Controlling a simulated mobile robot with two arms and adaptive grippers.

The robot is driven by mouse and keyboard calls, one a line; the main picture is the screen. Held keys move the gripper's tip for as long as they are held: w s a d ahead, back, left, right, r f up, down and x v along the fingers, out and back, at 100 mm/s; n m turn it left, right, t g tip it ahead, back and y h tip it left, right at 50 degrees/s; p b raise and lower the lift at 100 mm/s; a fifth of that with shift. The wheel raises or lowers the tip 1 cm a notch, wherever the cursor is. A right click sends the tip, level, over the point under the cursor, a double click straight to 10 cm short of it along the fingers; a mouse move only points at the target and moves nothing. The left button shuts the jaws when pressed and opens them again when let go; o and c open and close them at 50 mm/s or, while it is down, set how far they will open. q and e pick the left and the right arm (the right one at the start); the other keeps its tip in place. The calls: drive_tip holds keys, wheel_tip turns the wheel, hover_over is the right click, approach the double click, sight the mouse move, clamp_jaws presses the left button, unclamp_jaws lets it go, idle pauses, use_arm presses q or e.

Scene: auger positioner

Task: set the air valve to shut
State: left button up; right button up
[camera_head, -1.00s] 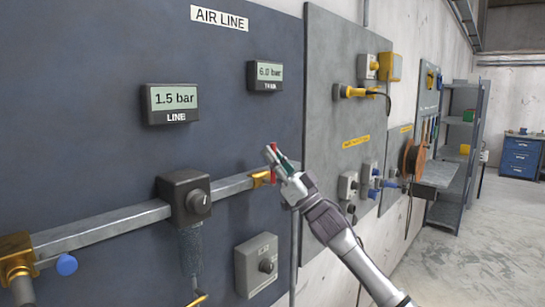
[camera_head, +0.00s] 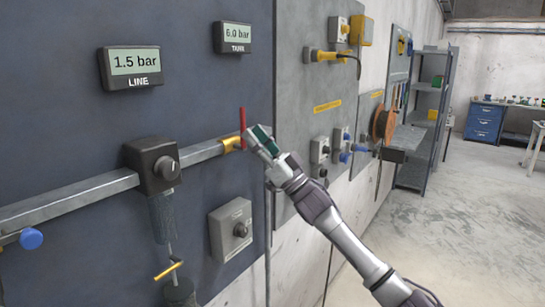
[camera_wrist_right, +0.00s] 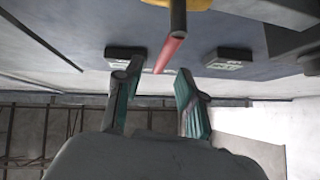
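The air valve's red lever (camera_head: 243,122) stands upright at the brass fitting (camera_head: 232,145) on the right end of the grey pipe. The line gauge (camera_head: 135,66) reads 1.5 bar and the tank gauge (camera_head: 233,37) reads 6.0 bar. My right gripper (camera_head: 258,141) is just right of the lever. In the right wrist view, its two teal-padded fingers (camera_wrist_right: 158,98) are apart with nothing held. The red lever (camera_wrist_right: 168,53) shows ahead of the gap between them; I cannot tell whether it touches a finger. My left gripper is not in view.
A black regulator (camera_head: 153,166) with a knob sits on the pipe left of the valve. A grey box with a knob (camera_head: 232,230) is below. A grey panel (camera_head: 297,75) with sockets and switches stands right of the blue board. The floor at right is clear.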

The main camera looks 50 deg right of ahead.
drive_tip(key=v, duration=0.7)
idle(0.4)
